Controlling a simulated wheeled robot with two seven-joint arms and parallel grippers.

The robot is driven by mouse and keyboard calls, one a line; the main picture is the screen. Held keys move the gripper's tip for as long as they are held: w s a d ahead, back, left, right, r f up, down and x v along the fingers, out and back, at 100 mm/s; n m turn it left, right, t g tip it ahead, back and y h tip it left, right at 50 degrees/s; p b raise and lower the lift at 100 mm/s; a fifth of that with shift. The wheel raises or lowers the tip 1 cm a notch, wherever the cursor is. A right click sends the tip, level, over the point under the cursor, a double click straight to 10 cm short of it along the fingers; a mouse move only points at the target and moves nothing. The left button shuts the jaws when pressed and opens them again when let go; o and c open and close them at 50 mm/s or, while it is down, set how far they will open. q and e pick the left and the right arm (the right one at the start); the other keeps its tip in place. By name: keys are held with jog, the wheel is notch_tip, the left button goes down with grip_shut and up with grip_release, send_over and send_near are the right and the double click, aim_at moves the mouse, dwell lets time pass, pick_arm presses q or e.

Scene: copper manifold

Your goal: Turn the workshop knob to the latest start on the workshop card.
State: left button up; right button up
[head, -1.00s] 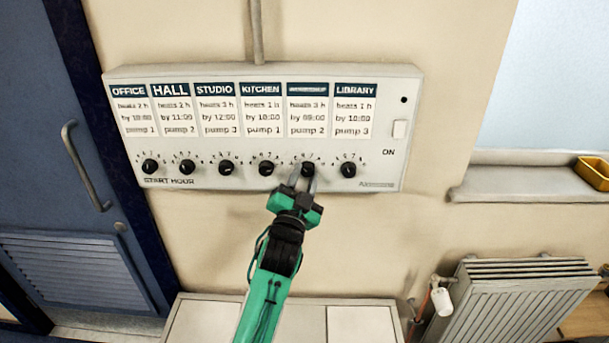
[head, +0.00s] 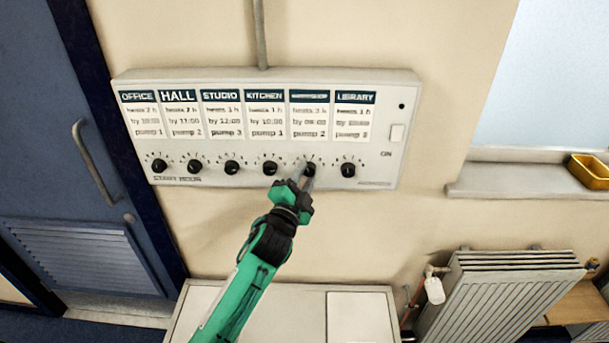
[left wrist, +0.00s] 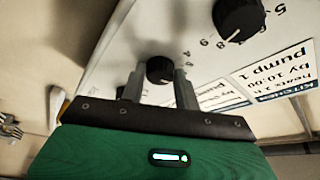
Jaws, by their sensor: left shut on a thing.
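The workshop knob (head: 310,170) is a small black dial on the white panel, below the workshop card (head: 310,118). The card's small print seems to read heats 3 h, by 09:00, pump 2; its header is blurred. My left gripper (head: 306,178) reaches up to this knob and is shut on it. In the left wrist view the knob (left wrist: 160,70) sits between the two grey fingers. The fingers partly cover the knob's dial numbers, and I cannot read its pointer direction. My right gripper is not in view.
The kitchen knob (head: 270,168) is close on the left and the library knob (head: 348,170) on the right. A white switch (head: 397,132) marked ON is at the panel's right end. A radiator (head: 500,295) and a yellow tray (head: 589,171) are at the right.

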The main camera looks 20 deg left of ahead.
pick_arm(q)
jog(key=o, duration=1)
jog(key=shift+c, duration=0.2)
jog(key=shift+s+f, duration=0.15)
jog(key=shift+s, duration=0.15)
jog(key=d+b+v, duration=0.1)
jog(key=b+v, duration=0.4)
jog(key=v, duration=0.8)
jog(key=shift+a, duration=0.45)
jog(key=shift+s, duration=0.1)
